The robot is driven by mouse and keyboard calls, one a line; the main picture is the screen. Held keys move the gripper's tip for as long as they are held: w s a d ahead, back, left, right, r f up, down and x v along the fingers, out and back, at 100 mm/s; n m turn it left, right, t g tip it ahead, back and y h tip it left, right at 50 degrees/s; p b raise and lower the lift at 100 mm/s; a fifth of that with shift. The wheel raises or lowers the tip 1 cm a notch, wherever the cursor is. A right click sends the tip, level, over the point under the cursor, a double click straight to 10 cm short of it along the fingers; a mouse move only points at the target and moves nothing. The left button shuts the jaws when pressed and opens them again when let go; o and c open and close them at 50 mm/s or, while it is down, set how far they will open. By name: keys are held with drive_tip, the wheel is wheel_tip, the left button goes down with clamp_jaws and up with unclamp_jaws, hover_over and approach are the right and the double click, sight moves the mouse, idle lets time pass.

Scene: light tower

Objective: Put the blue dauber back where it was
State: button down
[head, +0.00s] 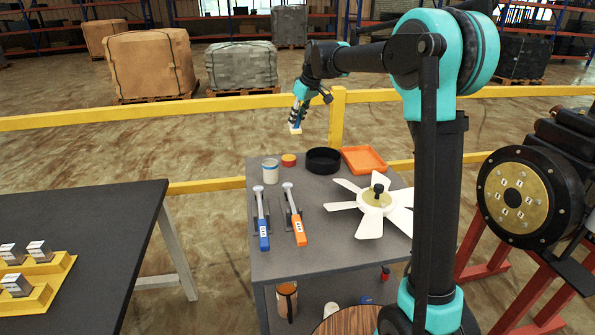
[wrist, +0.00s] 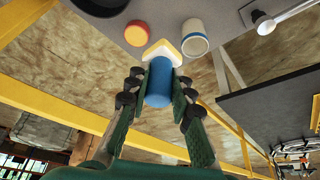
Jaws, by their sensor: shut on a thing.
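The blue dauber (wrist: 158,84) is a short blue cylinder with a white and tan block-like tip. My gripper (wrist: 157,92) is shut on its blue body, one finger on each side. In the head view my gripper (head: 297,115) is in the air behind the grey cart's far edge, and the dauber's pale tip (head: 295,130) points down. A white pot with a blue band (head: 270,170) and a small orange-red jar (head: 289,160) stand upright on the cart below. The dauber is apart from both.
The grey cart (head: 310,257) also holds a black bowl (head: 323,159), an orange tray (head: 365,159), a white-bladed fan (head: 370,226), a blue-handled tool (head: 263,232) and an orange-handled tool (head: 297,229). A yellow rail (head: 130,117) runs behind. A dark table (head: 100,225) stands left.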

wheel_tip(320, 180, down, 20)
drive_tip(key=shift+w+r, duration=0.1)
idle(0.5)
drive_tip(key=c, duration=1.3)
unclamp_jaws()
drive_tip(key=v, duration=1.2)
